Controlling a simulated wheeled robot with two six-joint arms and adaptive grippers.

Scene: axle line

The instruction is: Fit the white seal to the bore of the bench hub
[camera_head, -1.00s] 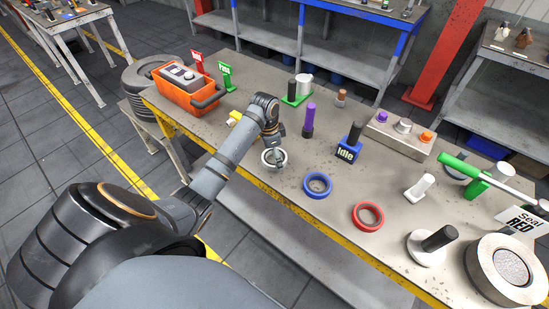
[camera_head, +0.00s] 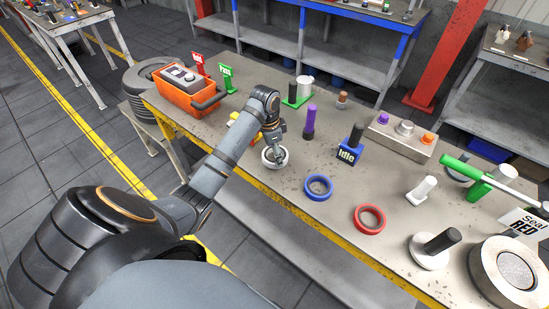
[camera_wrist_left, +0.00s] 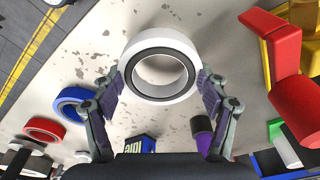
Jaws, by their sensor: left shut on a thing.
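The white seal (camera_head: 266,164) is a ring with a dark inner band, near the front edge of the bench. My left gripper (camera_head: 279,148) is over it. In the left wrist view the seal (camera_wrist_left: 160,91) sits between the two fingers of the gripper (camera_wrist_left: 160,77), which is shut on its outer sides. I cannot tell whether the seal is clear of the bench top. A large cream round part with a grey speckled centre, which looks like the hub (camera_head: 485,271), stands at the right end of the bench. My right gripper is out of view.
A blue ring (camera_head: 318,196) and a red ring (camera_head: 357,215) lie right of the seal. A white disc with a black post (camera_head: 422,256) stands before the hub. A sign (camera_head: 524,228) reads "Seal RED".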

